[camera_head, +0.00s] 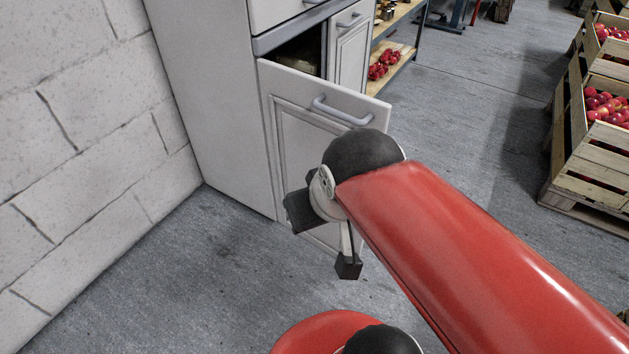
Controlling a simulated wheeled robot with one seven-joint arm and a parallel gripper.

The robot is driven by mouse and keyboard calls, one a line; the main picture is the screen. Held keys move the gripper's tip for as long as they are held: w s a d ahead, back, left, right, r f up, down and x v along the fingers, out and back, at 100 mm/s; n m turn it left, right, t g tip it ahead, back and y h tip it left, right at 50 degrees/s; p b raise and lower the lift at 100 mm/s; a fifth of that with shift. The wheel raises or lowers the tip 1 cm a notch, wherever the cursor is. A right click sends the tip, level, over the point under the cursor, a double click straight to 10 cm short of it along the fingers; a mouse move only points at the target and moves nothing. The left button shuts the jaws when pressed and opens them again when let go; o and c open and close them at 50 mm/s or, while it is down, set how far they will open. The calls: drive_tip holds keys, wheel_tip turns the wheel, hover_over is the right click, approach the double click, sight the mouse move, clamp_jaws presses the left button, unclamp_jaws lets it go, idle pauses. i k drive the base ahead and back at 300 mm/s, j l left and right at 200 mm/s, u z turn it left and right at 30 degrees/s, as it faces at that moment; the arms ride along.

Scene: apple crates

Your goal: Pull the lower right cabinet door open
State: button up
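A white cabinet (210,100) stands against the wall. Its left lower door (300,130) stands partly open, with a dark gap behind its top edge. This door has a grey bar handle (340,111) near the top. The right lower door (351,52), farther back, looks shut, with a small handle (348,20) at its top. My gripper (324,238) is in front of the lower part of the open door, below its handle and clear of it. Its two dark fingers are spread apart with nothing seen between them. My arm hides the door's lower right part.
A white block wall (80,130) is close on the left. A shelf with red apples (383,64) stands beyond the cabinet. Wooden apple crates (590,165) stand at the right. The grey floor (470,130) between them is clear.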

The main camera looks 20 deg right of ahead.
sight(349, 30)
drive_tip(key=i+l, duration=0.15)
drive_tip(key=l, duration=0.25)
drive_tip(key=i+l, duration=0.15)
drive_tip(key=l, duration=0.2)
drive_tip(key=i+l, duration=0.15)
drive_tip(key=l, duration=0.25)
drive_tip(key=i+l, duration=0.1)
drive_tip(key=l, duration=0.3)
drive_tip(key=i+l, duration=0.15)
drive_tip(key=l, duration=0.25)
drive_tip(key=i+l, duration=0.15)
drive_tip(key=l, duration=0.2)
drive_tip(key=l+z, duration=0.05)
